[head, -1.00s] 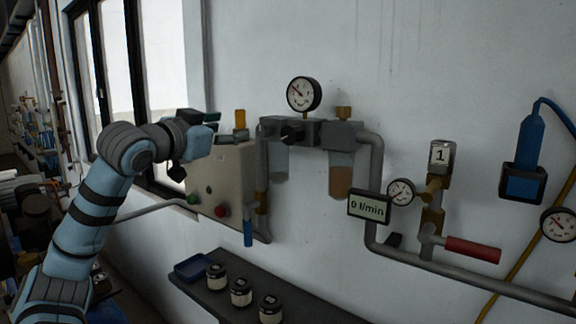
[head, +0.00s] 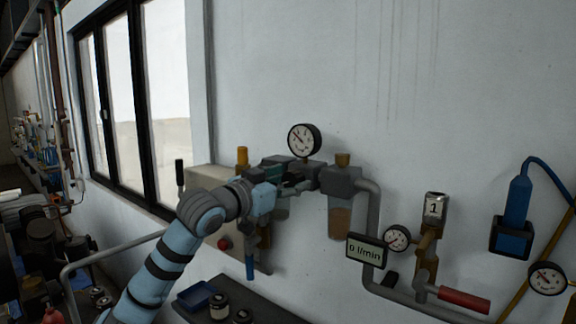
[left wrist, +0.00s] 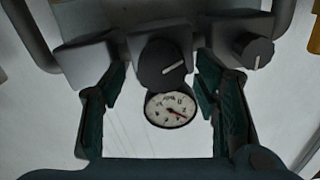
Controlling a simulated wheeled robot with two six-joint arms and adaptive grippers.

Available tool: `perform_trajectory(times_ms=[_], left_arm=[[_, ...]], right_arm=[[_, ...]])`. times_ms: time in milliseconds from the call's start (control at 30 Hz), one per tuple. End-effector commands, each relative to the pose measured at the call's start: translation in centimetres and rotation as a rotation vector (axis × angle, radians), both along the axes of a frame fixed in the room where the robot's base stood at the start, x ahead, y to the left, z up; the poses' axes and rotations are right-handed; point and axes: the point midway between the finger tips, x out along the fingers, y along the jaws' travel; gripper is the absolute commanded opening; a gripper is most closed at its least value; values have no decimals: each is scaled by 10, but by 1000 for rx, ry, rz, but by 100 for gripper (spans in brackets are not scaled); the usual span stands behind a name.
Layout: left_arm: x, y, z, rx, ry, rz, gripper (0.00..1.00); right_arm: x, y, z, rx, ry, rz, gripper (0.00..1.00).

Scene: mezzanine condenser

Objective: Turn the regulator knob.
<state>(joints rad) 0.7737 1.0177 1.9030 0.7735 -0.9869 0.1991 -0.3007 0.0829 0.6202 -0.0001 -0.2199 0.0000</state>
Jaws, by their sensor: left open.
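The regulator knob (left wrist: 163,66) is a dark round knob with a white pointer line, at the upper middle of the left wrist view. In the head view it is hidden behind my left gripper (head: 296,184). The left gripper (left wrist: 160,95) is open, its dark green finger pads standing on either side of the knob in the picture. I cannot tell whether they touch it. The round pressure gauge (head: 304,141) sits above the regulator; it also shows between the fingers in the left wrist view (left wrist: 171,109). My right gripper is not in view.
A second dark knob (left wrist: 254,50) lies to the right in the left wrist view. A filter bowl (head: 340,219), a "0 l/min" display (head: 366,251) and a red-handled valve (head: 463,300) are to the right. A shelf (head: 262,309) with jars is below.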

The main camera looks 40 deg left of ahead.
Motion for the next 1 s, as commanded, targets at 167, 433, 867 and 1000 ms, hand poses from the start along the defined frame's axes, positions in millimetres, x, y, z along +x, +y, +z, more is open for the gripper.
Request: perform_trajectory(times_ms=[167, 433, 867, 1000], left_arm=[[4, 0, -2, 2, 1, 1, 56], [3, 0, -2, 2, 1, 1, 32], [3, 1, 0, -85, -2, 1, 8], [3, 1, 0, -89, -4, 2, 8]], right_arm=[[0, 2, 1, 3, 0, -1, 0], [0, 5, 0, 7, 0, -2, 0], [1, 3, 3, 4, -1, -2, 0], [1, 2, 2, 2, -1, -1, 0]])
